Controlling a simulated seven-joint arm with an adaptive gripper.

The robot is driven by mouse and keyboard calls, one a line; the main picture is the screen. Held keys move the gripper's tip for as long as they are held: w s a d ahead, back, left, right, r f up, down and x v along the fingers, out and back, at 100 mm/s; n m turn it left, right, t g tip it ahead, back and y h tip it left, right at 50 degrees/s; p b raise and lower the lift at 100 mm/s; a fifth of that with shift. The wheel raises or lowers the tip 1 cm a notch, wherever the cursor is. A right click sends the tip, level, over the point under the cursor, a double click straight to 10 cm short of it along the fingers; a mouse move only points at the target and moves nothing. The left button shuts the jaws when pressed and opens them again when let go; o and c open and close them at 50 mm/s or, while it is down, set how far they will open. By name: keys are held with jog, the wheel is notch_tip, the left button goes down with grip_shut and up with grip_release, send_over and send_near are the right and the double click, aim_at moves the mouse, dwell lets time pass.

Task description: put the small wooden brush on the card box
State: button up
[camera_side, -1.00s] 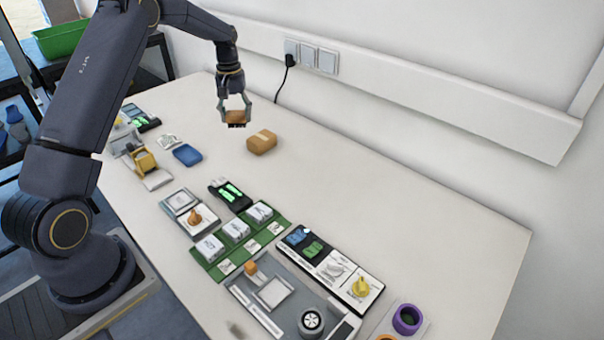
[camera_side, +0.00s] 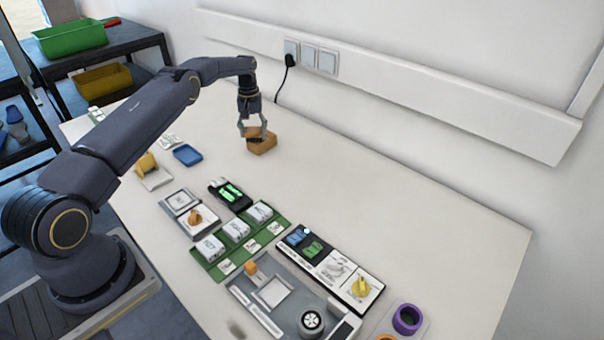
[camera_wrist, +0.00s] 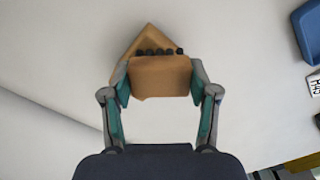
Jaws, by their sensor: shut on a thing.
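The small wooden brush (camera_wrist: 160,76) is held between the two fingers of my gripper (camera_wrist: 160,100), with its dark bristles at the far edge in the wrist view. My gripper (camera_side: 254,131) is shut on it. The card box (camera_side: 263,147) is a brown box lying on the white table. In the side view the brush (camera_side: 254,133) is over the card box, overlapping its upper left part. In the wrist view the card box (camera_wrist: 146,38) shows behind the brush, turned at an angle and partly hidden. Whether the brush touches the box is unclear.
A blue tray (camera_side: 187,155) lies left of the card box. Several devices, including a green board (camera_side: 215,262) and a grey station (camera_side: 285,305), fill the front of the table. The table right of the box is clear up to the wall with sockets (camera_side: 310,56).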

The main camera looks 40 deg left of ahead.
jog(key=shift+f, duration=0.2)
jog(key=o, duration=1.2)
jog(key=shift+c, duration=0.2)
